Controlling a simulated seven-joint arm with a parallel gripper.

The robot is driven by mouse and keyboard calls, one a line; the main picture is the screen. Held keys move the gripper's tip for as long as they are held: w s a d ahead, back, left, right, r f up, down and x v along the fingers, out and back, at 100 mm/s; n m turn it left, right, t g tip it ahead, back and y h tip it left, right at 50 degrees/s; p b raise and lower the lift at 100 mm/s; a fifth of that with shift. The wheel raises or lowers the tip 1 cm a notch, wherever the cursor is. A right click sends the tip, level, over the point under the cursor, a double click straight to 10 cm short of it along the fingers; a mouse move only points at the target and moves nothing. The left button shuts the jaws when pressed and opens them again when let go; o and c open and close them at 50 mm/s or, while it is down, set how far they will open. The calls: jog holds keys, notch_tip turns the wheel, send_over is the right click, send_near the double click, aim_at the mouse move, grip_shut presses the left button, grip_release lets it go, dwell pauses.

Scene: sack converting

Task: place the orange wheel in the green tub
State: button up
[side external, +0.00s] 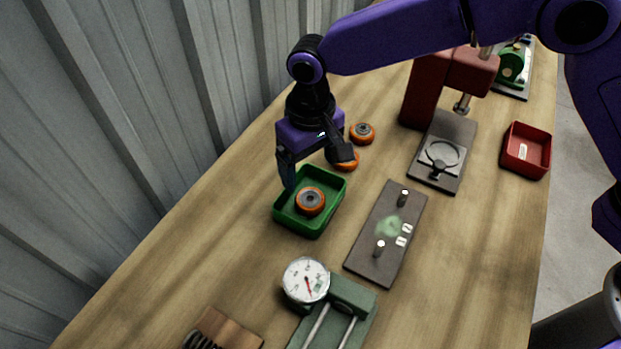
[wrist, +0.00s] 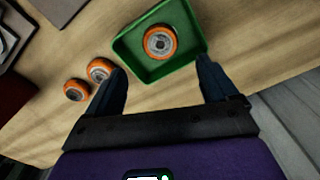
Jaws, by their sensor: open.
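The green tub (side external: 281,217) stands on the wooden bench, and an orange wheel (side external: 310,200) with a grey hub lies flat inside it. In the wrist view the green tub (wrist: 124,49) is ahead of the fingers, with the orange wheel (wrist: 160,42) in it. Two more orange wheels lie on the bench beyond the tub: one (side external: 362,133) is in clear view, the other (side external: 347,163) is partly hidden by a finger. They also show in the wrist view, one nearer the tub (wrist: 100,70), one farther (wrist: 77,90). My gripper (side external: 318,170) is open and empty above the tub's far edge.
A dark plate with pegs (side external: 377,248) lies right of the tub. A green dial gauge fixture (side external: 345,300) stands in front. A red press (side external: 428,90) stands behind, with a red bin (side external: 526,150) to its right. A corrugated wall runs along the left.

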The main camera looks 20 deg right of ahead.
jog(key=shift+r, duration=1.65)
jog(key=s+d+r+n, duration=0.25)
jog(key=s+d, duration=0.25)
jog(key=d, duration=0.4)
jog(key=s+d+r+n, duration=0.2)
jog(key=s+d+r, duration=0.25)
jog(key=d, duration=0.55)
jog(key=s+d+f+n, duration=0.1)
jog(key=s+d, duration=0.5)
jog(key=d, duration=0.3)
jog(key=s+d+f+n, duration=0.1)
jog(key=s+d+n, duration=0.1)
jog(key=s+d, duration=0.5)
jog(key=shift+s+d+f, duration=0.15)
jog(key=shift+d+f, duration=0.1)
jog(key=shift+d, duration=0.8)
